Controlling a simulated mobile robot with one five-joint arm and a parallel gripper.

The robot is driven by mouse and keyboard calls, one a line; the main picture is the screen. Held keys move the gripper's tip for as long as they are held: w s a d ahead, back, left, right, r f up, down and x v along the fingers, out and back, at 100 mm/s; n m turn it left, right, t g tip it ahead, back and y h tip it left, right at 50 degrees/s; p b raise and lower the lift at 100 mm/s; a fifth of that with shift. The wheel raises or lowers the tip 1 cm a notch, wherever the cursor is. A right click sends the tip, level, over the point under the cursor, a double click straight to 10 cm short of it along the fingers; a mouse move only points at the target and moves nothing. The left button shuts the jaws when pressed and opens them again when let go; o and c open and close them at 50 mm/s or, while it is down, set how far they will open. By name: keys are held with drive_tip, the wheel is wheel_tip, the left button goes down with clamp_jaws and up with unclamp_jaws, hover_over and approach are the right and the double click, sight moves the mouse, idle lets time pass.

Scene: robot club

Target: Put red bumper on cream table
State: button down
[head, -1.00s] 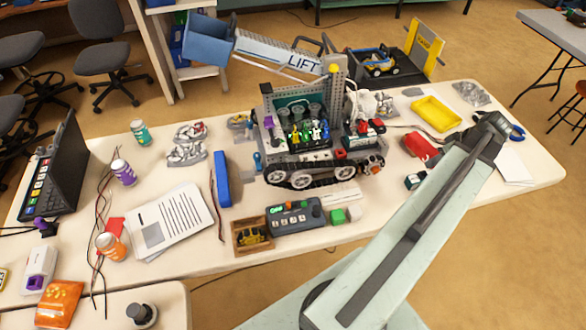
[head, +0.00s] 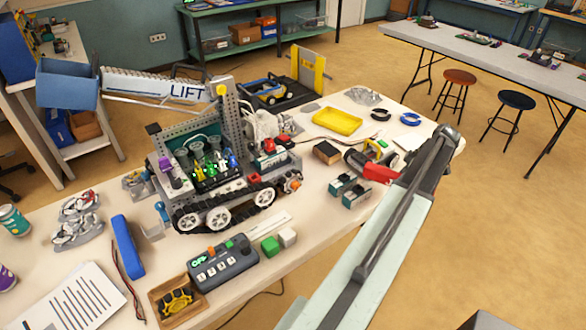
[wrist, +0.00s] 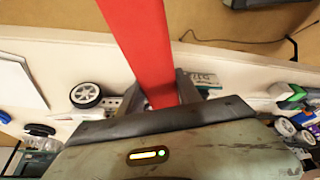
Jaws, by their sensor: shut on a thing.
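The red bumper (wrist: 140,45) is a long flat red bar in the wrist view. My gripper (wrist: 162,98) is shut on it near its lower end, and the bar runs up out of the picture. Below it is a cream surface (wrist: 58,58). In the head view the cream table (head: 330,205) stretches from lower left to upper right, with my arm in front of its right end.
A tracked robot (head: 215,180) with a lift arm fills the table's middle. A wheel (wrist: 86,95) lies left of the bumper in the wrist view.

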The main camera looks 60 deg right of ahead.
hover_over(305, 165)
wheel_tip(305, 165, down, 3)
drive_tip(key=b, duration=0.3)
wheel_tip(305, 165, down, 4)
drive_tip(key=b, duration=0.4)
drive_tip(key=shift+f, duration=0.25)
drive_tip(key=shift+s+r, duration=0.1)
drive_tip(key=shift+r, duration=0.15)
drive_tip(key=shift+f, duration=0.25)
drive_tip(key=c, duration=0.8)
unclamp_jaws()
drive_tip(key=shift+r, duration=0.1)
drive_tip(key=shift+c, duration=0.2)
